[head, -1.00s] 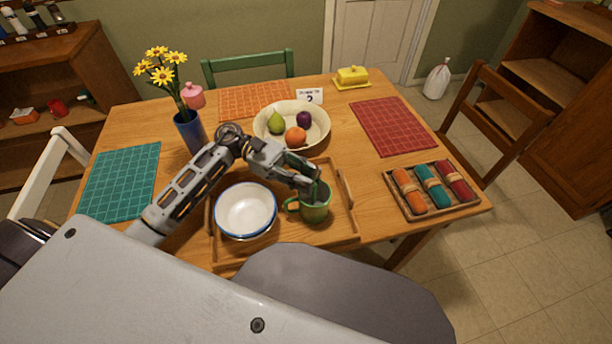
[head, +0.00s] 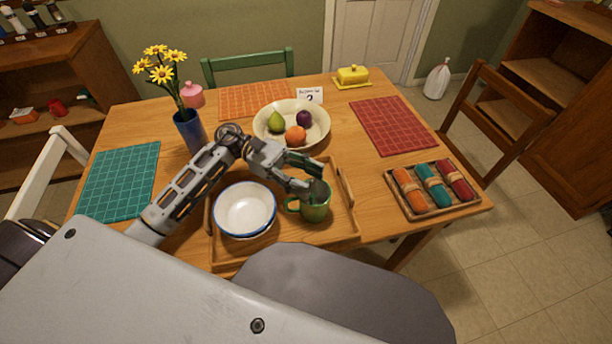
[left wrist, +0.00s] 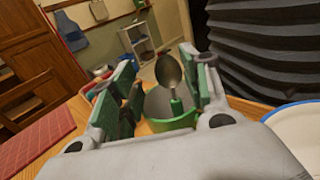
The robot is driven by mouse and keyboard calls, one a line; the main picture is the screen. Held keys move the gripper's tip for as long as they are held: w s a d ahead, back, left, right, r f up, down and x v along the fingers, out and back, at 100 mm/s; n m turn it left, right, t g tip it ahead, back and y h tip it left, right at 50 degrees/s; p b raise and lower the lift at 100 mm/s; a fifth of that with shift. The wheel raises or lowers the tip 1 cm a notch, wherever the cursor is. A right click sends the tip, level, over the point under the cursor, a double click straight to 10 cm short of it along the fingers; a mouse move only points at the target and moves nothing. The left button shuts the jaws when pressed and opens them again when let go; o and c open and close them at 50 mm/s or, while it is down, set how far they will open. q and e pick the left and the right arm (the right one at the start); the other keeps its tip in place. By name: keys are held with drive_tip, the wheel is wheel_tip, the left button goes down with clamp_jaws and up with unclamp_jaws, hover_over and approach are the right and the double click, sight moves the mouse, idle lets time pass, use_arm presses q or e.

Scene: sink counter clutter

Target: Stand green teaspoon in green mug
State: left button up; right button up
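The green mug (head: 316,211) stands upright on the wooden tray, to the right of the bowls; its rim also shows in the left wrist view (left wrist: 168,124). The green teaspoon (left wrist: 169,72) shows between my fingers in the left wrist view, bowl up, with its green handle going down into the mug. It leans a little, and its lower end is hidden. My left gripper (head: 312,181) is just above the mug's rim, its fingers spread apart on either side of the spoon with gaps visible. In the head view I cannot make out the spoon. My right gripper is not in view.
White blue-rimmed bowls (head: 245,210) sit left of the mug on the wooden tray (head: 341,226). A fruit bowl (head: 262,122) and a blue vase of yellow flowers (head: 189,133) stand behind. A napkin tray (head: 421,213) is at right. The red placemat (head: 393,126) is clear.

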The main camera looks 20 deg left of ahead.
use_arm(q)
drive_tip(key=w+a, duration=0.1)
drive_tip(key=a, duration=0.6)
drive_tip(key=shift+w+a, duration=0.2)
drive_tip(key=shift+w, duration=0.05)
idle(0.4)
drive_tip(key=shift+r, duration=0.15)
idle(1.2)
